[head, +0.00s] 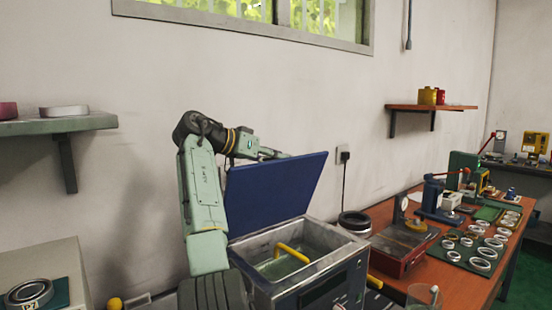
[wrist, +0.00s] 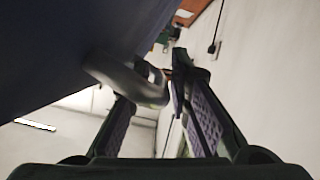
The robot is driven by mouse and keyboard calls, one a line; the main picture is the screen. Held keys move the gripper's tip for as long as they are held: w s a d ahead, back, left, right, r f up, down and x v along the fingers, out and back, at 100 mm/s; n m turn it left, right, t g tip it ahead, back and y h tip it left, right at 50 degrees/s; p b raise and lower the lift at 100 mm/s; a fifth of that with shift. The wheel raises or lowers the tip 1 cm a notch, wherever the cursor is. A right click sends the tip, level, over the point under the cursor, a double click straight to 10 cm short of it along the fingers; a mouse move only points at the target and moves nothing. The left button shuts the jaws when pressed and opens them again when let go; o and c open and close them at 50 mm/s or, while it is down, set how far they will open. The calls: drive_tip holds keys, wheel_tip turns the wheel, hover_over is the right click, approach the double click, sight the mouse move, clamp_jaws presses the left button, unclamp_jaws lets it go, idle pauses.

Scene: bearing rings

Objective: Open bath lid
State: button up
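The bath (head: 330,262) is a metal box with a dark front panel, and its blue lid (head: 275,195) stands raised and steeply tilted at the back. The inside of the tank is exposed, with a yellow handle (head: 292,254) in it. In the head view my arm reaches behind the lid's upper edge, and the lid hides my gripper. In the wrist view the lid's dark underside or face (wrist: 70,50) fills the upper left. A grey handle-like part (wrist: 125,78) lies across my gripper's (wrist: 166,82) left finger. Whether the fingers grip it is unclear.
A dark round ring-like item (head: 354,222) stands just right of the bath. A wall shelf (head: 60,124) is at left. The wall is close behind the lid.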

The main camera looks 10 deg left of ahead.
drive_tip(key=shift+s, duration=0.1)
drive_tip(key=v, duration=1.2)
drive_tip(key=shift+d+f, duration=0.1)
drive_tip(key=shift+f, duration=0.05)
